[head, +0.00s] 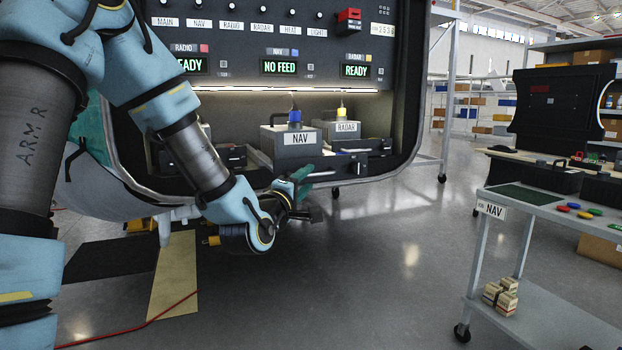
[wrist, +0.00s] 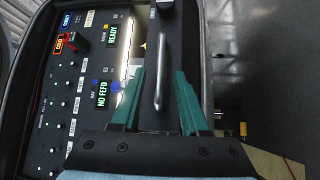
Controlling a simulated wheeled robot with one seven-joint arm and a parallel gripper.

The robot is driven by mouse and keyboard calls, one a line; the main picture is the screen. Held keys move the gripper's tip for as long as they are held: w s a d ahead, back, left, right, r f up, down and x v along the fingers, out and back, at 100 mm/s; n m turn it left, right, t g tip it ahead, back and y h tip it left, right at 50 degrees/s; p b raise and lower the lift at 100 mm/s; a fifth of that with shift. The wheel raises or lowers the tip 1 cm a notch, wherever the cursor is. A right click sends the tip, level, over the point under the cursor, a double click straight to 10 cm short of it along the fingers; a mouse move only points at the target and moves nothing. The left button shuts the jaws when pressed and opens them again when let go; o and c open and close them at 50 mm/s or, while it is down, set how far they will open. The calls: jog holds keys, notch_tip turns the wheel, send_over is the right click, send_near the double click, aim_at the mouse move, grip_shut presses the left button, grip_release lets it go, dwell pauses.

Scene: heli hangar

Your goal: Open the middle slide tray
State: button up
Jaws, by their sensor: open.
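The middle slide tray (head: 325,167) is in the equipment bay below the NO FEED display and carries a grey NAV box (head: 291,146) with a blue connector on top. My wrist and gripper partly hide its front in the head view. My gripper (head: 301,184) is in front of this tray. In the wrist view, my gripper's teal fingers (wrist: 160,78) are apart, with a pale bar handle (wrist: 159,62) on a dark tray front between them. A gap shows on each side of the handle. How deep the fingertips reach around it is unclear.
To the right, the RADAR box (head: 346,128) sits on its own tray. The left tray is mostly behind my arm. A panel with switches and displays (head: 285,67) is above. A grey cart (head: 545,205) with a NAV label stands at right. Open floor lies between.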

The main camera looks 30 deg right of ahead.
jog(key=b+v, duration=0.3)
jog(key=v, duration=0.4)
jog(key=shift+f, duration=0.1)
jog(key=w+a+f+m+g+y, duration=0.25)
jog(key=w+a+f+y, duration=0.4)
jog(key=a+f, duration=0.45)
jog(key=s+a+f+m+g+y, duration=0.2)
jog(key=a+f+y, duration=0.1)
jog(key=a, duration=0.5)
jog(key=s+a+f+m+g+y, duration=0.15)
jog(key=a+f+y, duration=0.25)
jog(key=a, duration=0.4)
jog(key=s+a+m+g+y, duration=0.1)
jog(key=s+a+g+y, duration=0.1)
jog(key=s+a+g, duration=0.45)
notch_tip(320, 180, up, 15)
jog(key=s+a+t+p, duration=0.1)
jog(key=t+p, duration=0.1)
jog(key=p, duration=1.3)
jog(key=shift+p, duration=0.4)
